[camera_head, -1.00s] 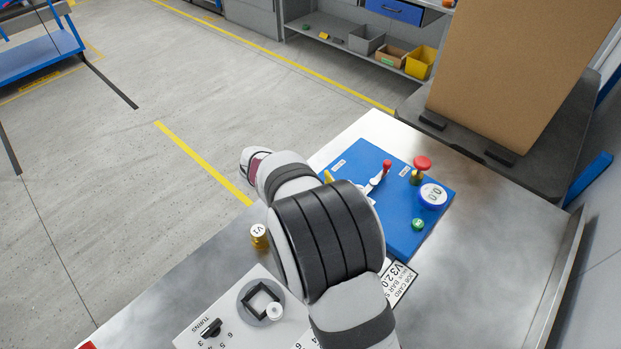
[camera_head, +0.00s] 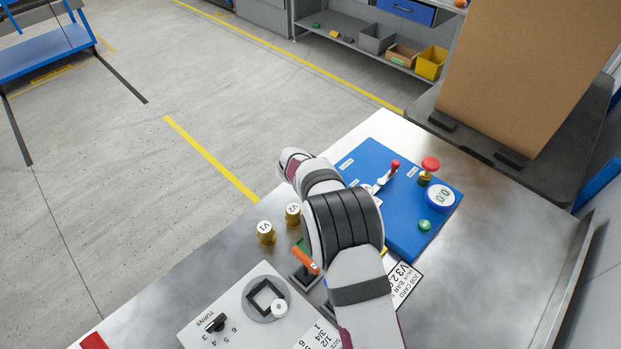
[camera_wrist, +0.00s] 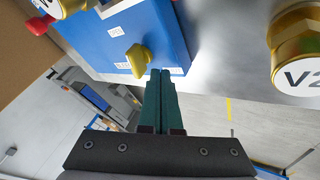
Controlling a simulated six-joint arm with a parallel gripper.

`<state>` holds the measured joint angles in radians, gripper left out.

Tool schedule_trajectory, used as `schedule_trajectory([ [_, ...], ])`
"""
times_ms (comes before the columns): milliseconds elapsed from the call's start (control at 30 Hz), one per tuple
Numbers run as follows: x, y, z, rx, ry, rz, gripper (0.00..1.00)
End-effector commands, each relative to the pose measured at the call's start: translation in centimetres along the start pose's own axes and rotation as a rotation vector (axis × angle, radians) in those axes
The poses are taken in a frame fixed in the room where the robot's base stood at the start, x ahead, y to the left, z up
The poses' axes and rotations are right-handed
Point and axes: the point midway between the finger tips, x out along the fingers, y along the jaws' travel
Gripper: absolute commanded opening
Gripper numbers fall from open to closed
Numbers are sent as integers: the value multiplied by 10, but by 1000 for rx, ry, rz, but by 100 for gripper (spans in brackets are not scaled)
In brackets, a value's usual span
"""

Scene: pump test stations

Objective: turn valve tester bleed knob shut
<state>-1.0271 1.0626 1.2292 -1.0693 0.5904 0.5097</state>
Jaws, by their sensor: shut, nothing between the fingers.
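The blue valve tester (camera_head: 408,240) lies on the metal bench. In the head view my arm hides this knob. My gripper (camera_wrist: 161,72) is shut and empty, its dark green fingertips close to the knob, just right of and below it in the wrist view. I cannot tell whether they touch. The tester also carries a red-tipped lever (camera_head: 394,165), a red knob (camera_head: 430,164), a round display reading 0.0 (camera_head: 439,196) and a green button (camera_head: 425,225).
Brass valves V1 (camera_head: 265,234) and V2 (camera_head: 293,214) stand left of my arm; V2 also shows in the wrist view (camera_wrist: 297,50). An orange handle (camera_head: 305,260), a grey dial panel (camera_head: 235,315) and a job card (camera_head: 403,284) are nearer. The bench's right side is clear.

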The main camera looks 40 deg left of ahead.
Motion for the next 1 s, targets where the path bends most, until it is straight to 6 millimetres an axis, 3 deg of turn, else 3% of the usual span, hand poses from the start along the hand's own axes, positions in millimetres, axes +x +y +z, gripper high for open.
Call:
schedule_trajectory([
  [167, 5, 10, 0, 1, -1, -1, 0],
  [1000, 13, 18, -7, 91, -50, 50, 0],
])
